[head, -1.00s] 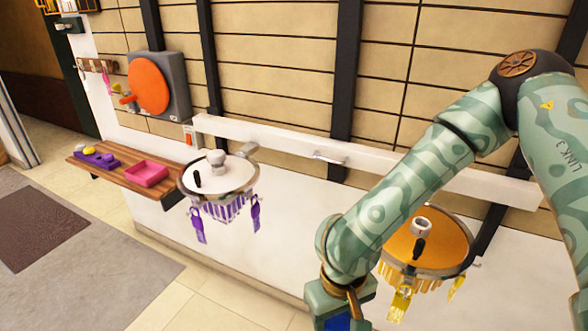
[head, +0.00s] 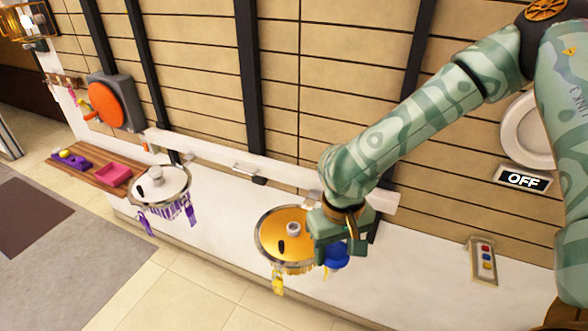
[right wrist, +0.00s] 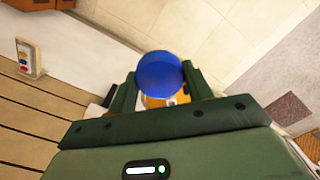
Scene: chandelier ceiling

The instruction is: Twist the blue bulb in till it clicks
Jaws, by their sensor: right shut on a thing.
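The blue bulb (head: 336,256) is a round blue thing at my right gripper (head: 338,246), beside the orange-topped hanging fixture (head: 270,238) in the head view. In the right wrist view the blue bulb (right wrist: 159,73) sits between the two green fingers of my right gripper (right wrist: 160,90), which is shut on it. Something orange shows just behind the bulb there. The bulb's base is hidden, and I cannot tell whether it touches a socket. My left gripper is not in view.
A white-topped fixture with purple tags (head: 160,182) hangs to the left. A wooden shelf (head: 85,172) holds a pink tray (head: 114,175). An orange disc (head: 104,104) is on the wall. At right are an OFF sign (head: 523,179) and a button panel (head: 483,261).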

